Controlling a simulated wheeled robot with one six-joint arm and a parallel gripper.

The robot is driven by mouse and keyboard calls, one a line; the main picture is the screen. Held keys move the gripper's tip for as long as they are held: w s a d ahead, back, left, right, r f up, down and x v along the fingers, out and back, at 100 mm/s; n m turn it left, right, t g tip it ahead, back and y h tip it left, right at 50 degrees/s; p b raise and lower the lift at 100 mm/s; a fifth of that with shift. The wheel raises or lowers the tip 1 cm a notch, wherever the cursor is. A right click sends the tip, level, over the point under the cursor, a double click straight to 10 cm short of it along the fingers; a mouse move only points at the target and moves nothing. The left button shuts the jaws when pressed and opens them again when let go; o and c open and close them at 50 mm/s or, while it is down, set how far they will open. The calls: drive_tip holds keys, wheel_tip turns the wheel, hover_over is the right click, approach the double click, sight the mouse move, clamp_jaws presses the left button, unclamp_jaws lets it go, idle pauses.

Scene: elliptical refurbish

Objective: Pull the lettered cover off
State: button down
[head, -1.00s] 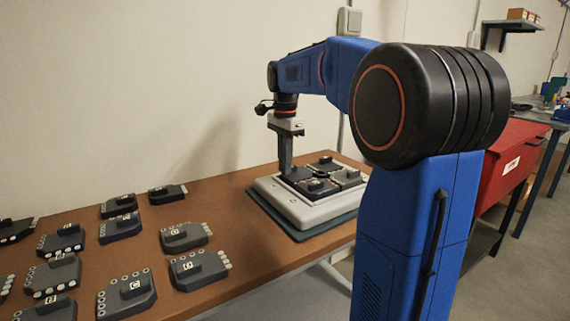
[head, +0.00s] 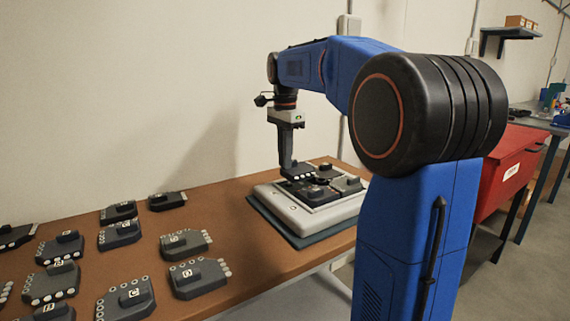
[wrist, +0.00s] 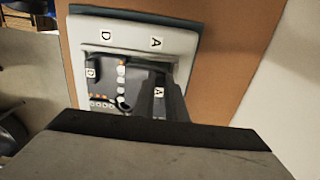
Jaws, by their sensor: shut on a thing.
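A pale grey housing (head: 276,206) with dark covers set into its top lies on a dark mat on the brown table. It also shows in the wrist view (wrist: 120,30), with letters A and D on its rim. My gripper (head: 287,171) points down and is shut on a dark cover (head: 302,172), which looks raised a little above the housing's left back part. In the wrist view an A label (wrist: 160,91) shows between my fingers (wrist: 160,82). A cover lettered D (wrist: 91,72) sits beside it. My fingers hide much of the held cover.
Several loose dark lettered covers (head: 185,243) lie across the table's left half. A wall rises behind the table. A red bin (head: 503,170) stands right of my arm. Bare table (head: 225,220) lies between the loose covers and the housing.

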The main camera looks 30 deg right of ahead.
wheel_tip(320, 180, up, 13)
idle(1.6)
